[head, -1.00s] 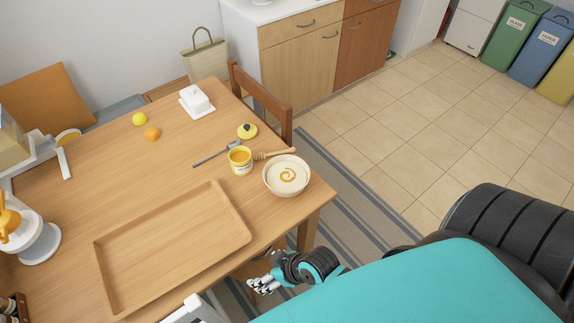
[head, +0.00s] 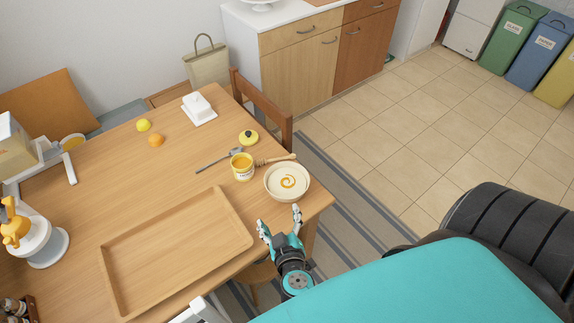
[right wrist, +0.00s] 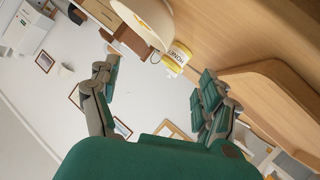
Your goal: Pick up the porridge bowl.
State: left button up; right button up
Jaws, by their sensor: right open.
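The porridge bowl (head: 288,182) is cream-coloured with an orange swirl on its white contents. It stands upright on the table (head: 190,165) near its right edge. My right gripper (head: 281,219) is open and empty, just in front of the bowl at the table's edge, and apart from it. In the right wrist view the bowl (right wrist: 147,20) shows at the top, beyond the spread fingers (right wrist: 155,85). My left gripper is not in view.
A honey jar (head: 242,168) stands left of the bowl, with a wooden dipper (head: 275,159) behind the bowl. A wooden tray (head: 180,255) lies in front.

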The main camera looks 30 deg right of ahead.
aim_at(274, 196)
jog(key=b+x, duration=0.1)
jog(key=x, duration=1)
jog(key=shift+w+d, duration=0.15)
jog(key=shift+w, duration=0.15)
jog(key=b+x, duration=0.1)
jog(key=x, duration=0.4)
jog(key=shift+w+d+f, duration=0.1)
jog(key=shift+w+d, duration=0.05)
jog(key=shift+d, duration=0.05)
jog(key=shift+c, duration=0.6)
grip_shut()
